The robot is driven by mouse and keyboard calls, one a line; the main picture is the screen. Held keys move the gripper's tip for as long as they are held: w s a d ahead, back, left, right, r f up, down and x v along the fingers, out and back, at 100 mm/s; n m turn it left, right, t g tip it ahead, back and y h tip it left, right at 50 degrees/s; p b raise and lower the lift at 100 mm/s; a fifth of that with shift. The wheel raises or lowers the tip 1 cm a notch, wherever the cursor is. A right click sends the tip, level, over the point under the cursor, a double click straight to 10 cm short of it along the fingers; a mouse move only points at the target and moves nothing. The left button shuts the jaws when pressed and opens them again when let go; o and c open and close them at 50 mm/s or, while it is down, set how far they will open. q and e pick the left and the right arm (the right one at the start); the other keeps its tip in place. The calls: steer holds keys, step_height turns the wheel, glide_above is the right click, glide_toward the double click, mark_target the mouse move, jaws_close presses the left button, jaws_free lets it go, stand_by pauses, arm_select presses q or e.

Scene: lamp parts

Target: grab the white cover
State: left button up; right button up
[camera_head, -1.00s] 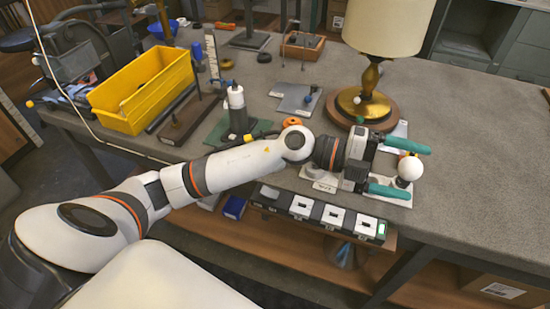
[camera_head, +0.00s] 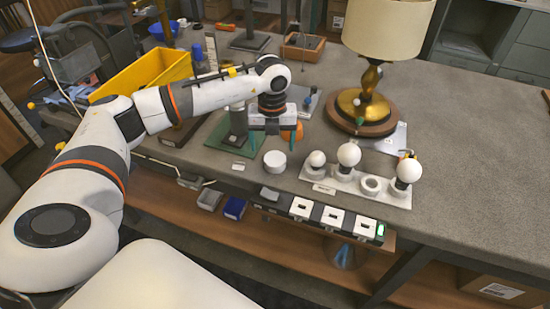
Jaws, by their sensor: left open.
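A short white round cover (camera_head: 275,162) stands on the grey table near its front edge, left of the bulb holder. My left gripper (camera_head: 270,143) points down just behind and above the cover, with its green fingers spread apart. It is open, and nothing shows between the fingers. I cannot tell the exact height of the fingertips above the table. My right gripper is not in view.
A white holder (camera_head: 338,183) with white bulbs stands to the right. A brass lamp (camera_head: 370,80) stands behind it. A grey cylinder (camera_head: 238,122) on a green mat (camera_head: 216,137) is left of my gripper. The table's right side is clear.

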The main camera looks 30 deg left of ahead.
mark_target(275, 158)
arm_select(q)
steer(key=shift+w+d+f+p, duration=0.15)
steer(key=shift+f+p, duration=0.1)
steer(key=shift+f, duration=0.85)
steer(key=shift+w+a+f+p, duration=0.1)
steer(key=shift+w+f+p, duration=0.15)
steer(key=shift+f, duration=0.9)
steer(key=shift+w+d+f+p, duration=0.1)
steer(key=shift+f+p, duration=0.15)
steer(key=shift+f, duration=0.85)
steer(key=c, duration=1.1)
